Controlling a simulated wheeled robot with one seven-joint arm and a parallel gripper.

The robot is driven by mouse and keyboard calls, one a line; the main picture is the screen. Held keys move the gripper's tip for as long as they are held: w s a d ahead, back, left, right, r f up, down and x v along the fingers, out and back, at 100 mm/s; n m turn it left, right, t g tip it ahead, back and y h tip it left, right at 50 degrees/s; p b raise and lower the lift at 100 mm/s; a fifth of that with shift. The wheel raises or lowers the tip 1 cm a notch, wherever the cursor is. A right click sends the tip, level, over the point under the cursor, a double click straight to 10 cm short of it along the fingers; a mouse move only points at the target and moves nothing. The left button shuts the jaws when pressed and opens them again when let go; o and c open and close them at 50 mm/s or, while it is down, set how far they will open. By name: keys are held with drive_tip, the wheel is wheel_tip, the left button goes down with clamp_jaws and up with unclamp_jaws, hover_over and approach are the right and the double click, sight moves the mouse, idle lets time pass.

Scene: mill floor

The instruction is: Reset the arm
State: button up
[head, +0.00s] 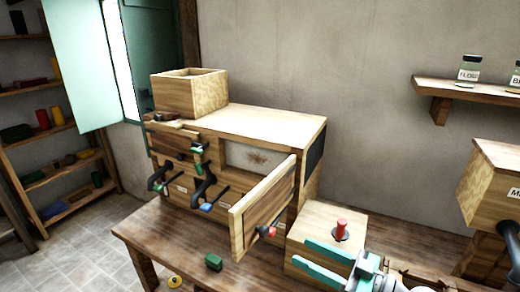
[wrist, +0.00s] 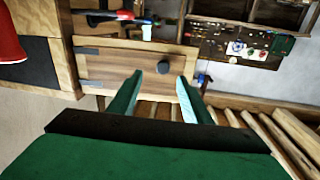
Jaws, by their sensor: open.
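My gripper (head: 300,252) is at the lower right of the head view, its two teal fingers spread apart with nothing between them. It appears in front of or beside a wooden box (head: 318,222) with a red knob (head: 341,229) on top. In the wrist view, the fingers (wrist: 160,76) are also apart and empty. Beyond them is a wooden panel (wrist: 105,68) with a dark round knob (wrist: 204,79). Whether the fingers touch anything cannot be told.
A wooden machine (head: 262,122) with an open hinged door (head: 262,205) stands on the table (head: 185,240). A wall shelf (head: 470,92) holds jars. Another wooden box (head: 490,185) is at right.

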drive_tip(key=a+f+m+t+h, duration=0.1)
drive_tip(key=a+f+m+h, duration=0.25)
drive_tip(key=f, duration=0.45)
drive_tip(key=a+f+m+t+h, duration=0.15)
drive_tip(key=f+m, duration=0.25)
drive_tip(key=f, duration=0.4)
drive_tip(key=a+f+m+t+h, duration=0.1)
drive_tip(key=a+f+m+h, duration=0.25)
drive_tip(key=f, duration=0.45)
drive_tip(key=s+a+f+m+h, duration=0.1)
drive_tip(key=s+f+m+h, duration=0.15)
drive_tip(key=s+f, duration=0.35)
drive_tip(key=s+a+f+h, duration=0.1)
drive_tip(key=s+f+h, duration=0.1)
drive_tip(key=s, duration=0.5)
drive_tip(key=s+a+f+h, duration=0.1)
drive_tip(key=s+f+h, duration=0.1)
drive_tip(key=s, duration=0.6)
drive_tip(key=s+a+r+n, duration=0.3)
drive_tip(key=s+r, duration=0.6)
drive_tip(key=s, duration=0.4)
drive_tip(key=shift+a+r+n+t+y, duration=0.25)
drive_tip(key=shift+a+n+t+y, duration=0.15)
drive_tip(key=shift+a, duration=0.2)
drive_tip(key=shift+w, duration=0.1)
